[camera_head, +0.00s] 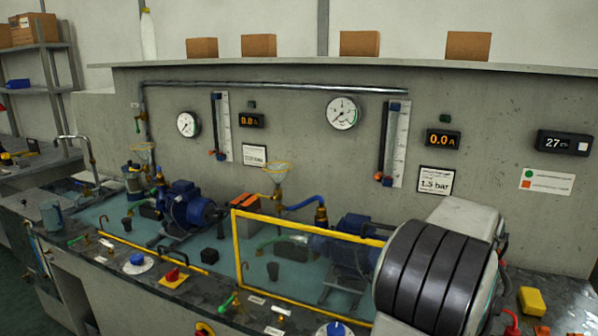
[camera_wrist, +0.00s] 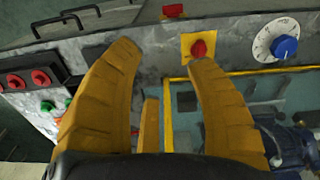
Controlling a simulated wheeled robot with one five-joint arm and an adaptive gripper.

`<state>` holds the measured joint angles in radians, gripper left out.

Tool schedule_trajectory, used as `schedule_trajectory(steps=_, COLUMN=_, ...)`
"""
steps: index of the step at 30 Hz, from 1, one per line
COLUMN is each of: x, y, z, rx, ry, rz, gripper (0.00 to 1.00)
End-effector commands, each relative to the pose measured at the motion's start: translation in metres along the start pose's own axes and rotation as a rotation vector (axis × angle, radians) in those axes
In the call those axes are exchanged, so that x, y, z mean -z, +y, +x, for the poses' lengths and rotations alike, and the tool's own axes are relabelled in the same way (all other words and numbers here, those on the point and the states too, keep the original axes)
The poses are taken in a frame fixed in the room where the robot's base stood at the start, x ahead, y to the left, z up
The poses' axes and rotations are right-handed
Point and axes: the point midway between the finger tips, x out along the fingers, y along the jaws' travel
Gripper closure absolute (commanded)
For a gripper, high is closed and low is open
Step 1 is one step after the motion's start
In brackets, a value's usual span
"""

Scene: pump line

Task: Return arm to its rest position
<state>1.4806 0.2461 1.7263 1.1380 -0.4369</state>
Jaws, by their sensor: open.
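My gripper (camera_wrist: 163,57) shows in the wrist view with its tan fingers spread apart and nothing between them. Beyond the fingertips is a red knob on a yellow plate (camera_wrist: 198,46), which I see no finger touching. My own arm (camera_head: 440,270), white and black, fills the lower right of the head view and hides part of the bench behind it. I cannot make out my gripper's fingers in the head view.
The bench carries a blue pump (camera_head: 187,208), a second blue pump (camera_head: 352,248) behind a yellow frame (camera_head: 300,228), and a funnel (camera_head: 277,168). A yellow block (camera_head: 531,301) lies right of my arm. In the wrist view, a blue dial (camera_wrist: 284,47) stands right and red buttons (camera_wrist: 40,77) left.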

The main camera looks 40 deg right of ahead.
Motion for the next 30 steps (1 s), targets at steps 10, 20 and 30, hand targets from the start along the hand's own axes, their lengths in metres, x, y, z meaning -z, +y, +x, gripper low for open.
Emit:
schedule_trajectory(steps=10, x=-0.007, y=-0.117, z=-0.037, rx=-0.005, ry=0.061, rz=-0.224, gripper=0.50)
schedule_trajectory(steps=20, x=-0.082, y=-0.247, z=-0.070, rx=0.029, ry=0.151, rz=-0.540, gripper=0.50)
schedule_trajectory(steps=30, x=-0.187, y=-0.306, z=-0.084, rx=0.110, ry=0.225, rz=-0.842, gripper=0.50)
